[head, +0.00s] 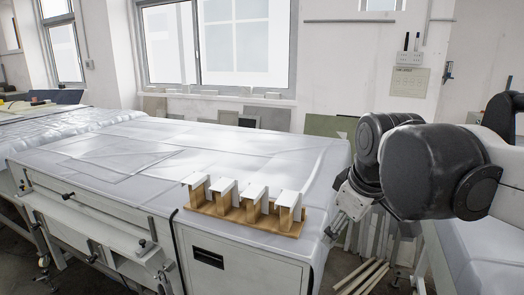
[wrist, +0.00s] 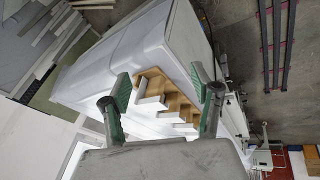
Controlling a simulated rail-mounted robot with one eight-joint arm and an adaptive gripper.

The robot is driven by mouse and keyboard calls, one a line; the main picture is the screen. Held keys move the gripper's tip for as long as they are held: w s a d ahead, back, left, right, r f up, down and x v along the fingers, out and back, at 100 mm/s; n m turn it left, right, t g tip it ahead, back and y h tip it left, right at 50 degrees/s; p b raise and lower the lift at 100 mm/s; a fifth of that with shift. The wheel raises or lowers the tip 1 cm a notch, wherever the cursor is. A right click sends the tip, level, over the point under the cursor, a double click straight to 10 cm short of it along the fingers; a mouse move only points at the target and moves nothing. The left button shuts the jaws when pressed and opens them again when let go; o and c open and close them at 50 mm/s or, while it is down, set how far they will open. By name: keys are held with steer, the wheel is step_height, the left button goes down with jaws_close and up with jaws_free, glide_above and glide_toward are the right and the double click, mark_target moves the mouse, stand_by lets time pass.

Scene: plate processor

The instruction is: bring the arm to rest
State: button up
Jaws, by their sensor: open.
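My gripper (head: 337,228) is at the right end of the covered table in the head view, beside the table's right edge and partly hidden by its own links. In the wrist view my gripper (wrist: 161,84) has its two green-padded fingers spread wide, with nothing between them. My arm comes in from the right side of the head view. A wooden rack (head: 228,214) with several white-topped wooden uprights stands near the table's front right corner. The rack (wrist: 178,103) shows beyond the fingers in the wrist view, apart from them.
The table's white cover (head: 130,142) is mostly bare behind and left of the rack. Loose strips (head: 362,276) lie on the floor at lower right. Flat panels (head: 240,118) lean along the back wall. Dark rails (wrist: 277,40) lie on the floor in the wrist view.

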steer(key=s+d+f+m+t+b, duration=0.2)
steer(key=s+d+f+m, duration=0.1)
steer(key=s+f+m, duration=0.5)
steer(key=s+f, duration=0.3)
steer(key=shift+s+d+f+m+h, duration=0.25)
steer(key=shift+d+f+m+h, duration=0.05)
steer(key=shift+f, duration=0.05)
stand_by(0.8)
